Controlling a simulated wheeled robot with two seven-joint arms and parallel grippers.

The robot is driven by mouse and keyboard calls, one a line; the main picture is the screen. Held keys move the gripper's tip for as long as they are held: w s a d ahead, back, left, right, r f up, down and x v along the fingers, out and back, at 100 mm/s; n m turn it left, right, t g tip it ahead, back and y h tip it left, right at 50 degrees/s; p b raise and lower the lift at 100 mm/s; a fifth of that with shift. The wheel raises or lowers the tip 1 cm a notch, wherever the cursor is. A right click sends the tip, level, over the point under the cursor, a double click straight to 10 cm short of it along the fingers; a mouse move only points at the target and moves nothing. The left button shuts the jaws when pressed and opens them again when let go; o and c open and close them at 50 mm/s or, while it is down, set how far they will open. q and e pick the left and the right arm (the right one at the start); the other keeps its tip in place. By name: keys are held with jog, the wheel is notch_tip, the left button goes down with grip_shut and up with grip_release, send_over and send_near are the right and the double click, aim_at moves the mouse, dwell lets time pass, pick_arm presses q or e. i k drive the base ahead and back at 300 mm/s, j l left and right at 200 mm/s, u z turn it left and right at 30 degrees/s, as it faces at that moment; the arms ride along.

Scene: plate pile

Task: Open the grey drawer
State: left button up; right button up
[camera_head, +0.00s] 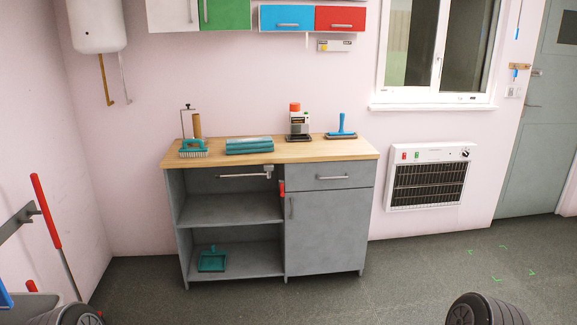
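The grey drawer (300,184) is at the upper right of a grey cabinet with a wooden top, straight ahead of me against the pink wall. Its front looks flush with the cabinet, so it appears shut. A horizontal metal handle (332,177) sits on the middle of its front. Below it is a grey door (328,232) with a vertical handle near its left edge. Neither of my grippers is in view.
Open shelves with a dustpan (212,260) are left of the drawer. A heater (428,178) hangs right. The floor ahead is clear.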

aim_at(355, 173)
jog(key=i+z, duration=0.2)
jog(key=i, duration=0.35)
jog(key=i+j+z, duration=0.15)
jog(key=i, duration=0.4)
jog(key=i+j+z, duration=0.2)
jog(key=i, duration=0.3)
jog(key=i+j+z, duration=0.2)
jog(key=i+j, duration=0.15)
jog(key=i, duration=0.15)
jog(key=i+j+z, duration=0.15)
jog(key=i+j, duration=0.25)
jog(key=i, duration=0.1)
